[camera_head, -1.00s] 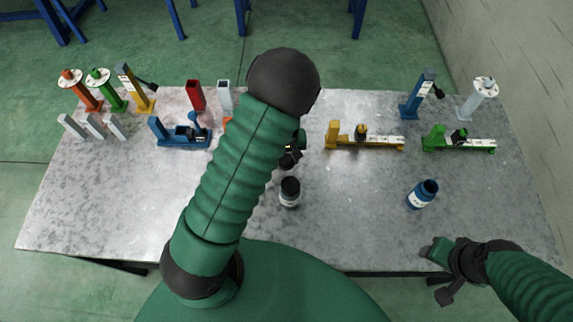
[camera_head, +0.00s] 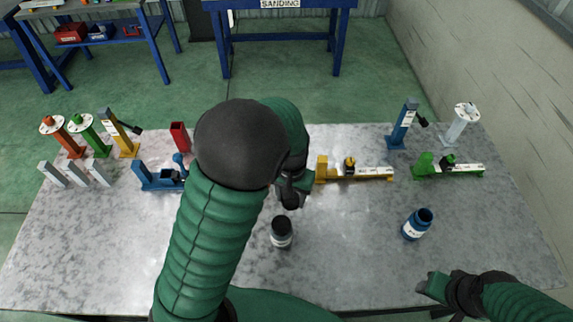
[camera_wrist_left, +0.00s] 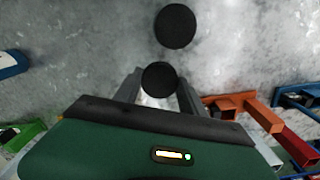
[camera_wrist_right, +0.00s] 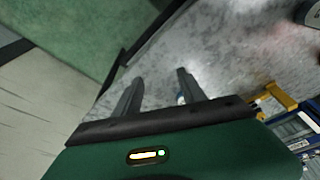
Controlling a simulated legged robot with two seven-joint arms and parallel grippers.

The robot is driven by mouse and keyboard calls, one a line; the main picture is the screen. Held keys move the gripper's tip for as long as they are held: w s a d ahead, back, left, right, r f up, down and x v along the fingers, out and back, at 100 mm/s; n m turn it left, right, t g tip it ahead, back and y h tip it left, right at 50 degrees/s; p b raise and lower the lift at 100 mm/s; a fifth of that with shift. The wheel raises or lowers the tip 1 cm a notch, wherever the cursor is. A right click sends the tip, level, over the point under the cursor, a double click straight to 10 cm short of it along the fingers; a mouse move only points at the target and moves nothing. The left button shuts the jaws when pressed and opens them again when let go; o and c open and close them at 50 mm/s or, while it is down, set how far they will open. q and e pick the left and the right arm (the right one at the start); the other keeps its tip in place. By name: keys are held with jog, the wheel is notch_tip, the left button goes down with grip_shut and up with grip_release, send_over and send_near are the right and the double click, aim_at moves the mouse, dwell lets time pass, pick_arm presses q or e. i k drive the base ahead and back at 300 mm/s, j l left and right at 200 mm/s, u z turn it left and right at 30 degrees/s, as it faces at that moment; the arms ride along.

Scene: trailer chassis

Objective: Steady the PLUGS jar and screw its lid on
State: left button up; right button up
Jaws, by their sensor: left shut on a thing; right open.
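A blue jar (camera_head: 417,225) with a white label stands open on the right half of the table; its lettering is too small to read surely. It also shows at the left edge of the left wrist view (camera_wrist_left: 10,64). A black-topped jar (camera_head: 281,236) with a pale label stands near the table's middle. My left gripper (camera_head: 291,197) is shut on a round black piece, seemingly a lid (camera_wrist_left: 159,78), just behind the black-topped jar. That jar's top (camera_wrist_left: 175,26) shows beyond the held piece. My right gripper (camera_head: 428,286) is open and empty at the front edge, below the blue jar.
A yellow fixture (camera_head: 355,172) and a green fixture (camera_head: 450,170) lie behind the blue jar. A blue post (camera_head: 402,125) and a white post (camera_head: 461,124) stand at the back right. Posts and blocks fill the back left. The front left of the grey table (camera_head: 90,250) is clear.

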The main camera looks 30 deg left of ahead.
aim_at(419, 221)
jog(key=l+u, duration=0.25)
jog(key=l, duration=0.45)
jog(key=k+l+u, duration=0.2)
jog(key=l, duration=0.5)
jog(key=i, duration=0.05)
